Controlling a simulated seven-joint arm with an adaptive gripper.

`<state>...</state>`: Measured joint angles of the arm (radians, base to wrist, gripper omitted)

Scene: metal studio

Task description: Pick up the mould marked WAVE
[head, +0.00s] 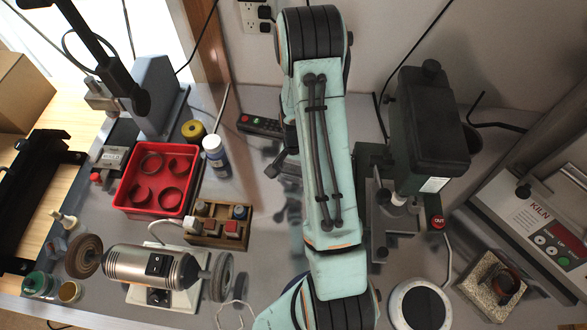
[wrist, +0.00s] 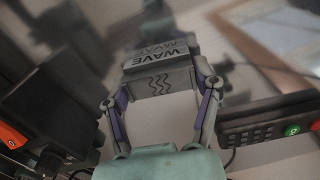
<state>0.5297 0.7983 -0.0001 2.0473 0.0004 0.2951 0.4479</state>
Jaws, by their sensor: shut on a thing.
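The mould marked WAVE (wrist: 160,82) is a grey block in the wrist view, with dark lettering along its edge and wavy lines on its face. My gripper (wrist: 163,72) is shut on the mould, one finger at each side. I cannot tell whether the mould touches the surface under it. In the head view my arm covers most of that area, and I cannot make out the mould there.
A keypad box (head: 260,125) with a green button lies near the back wall; it also shows in the wrist view (wrist: 270,135). A dark press (head: 430,125) stands right of my arm. A wooden rack (head: 218,226), red tray (head: 132,195) and bottle (head: 216,157) stand left.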

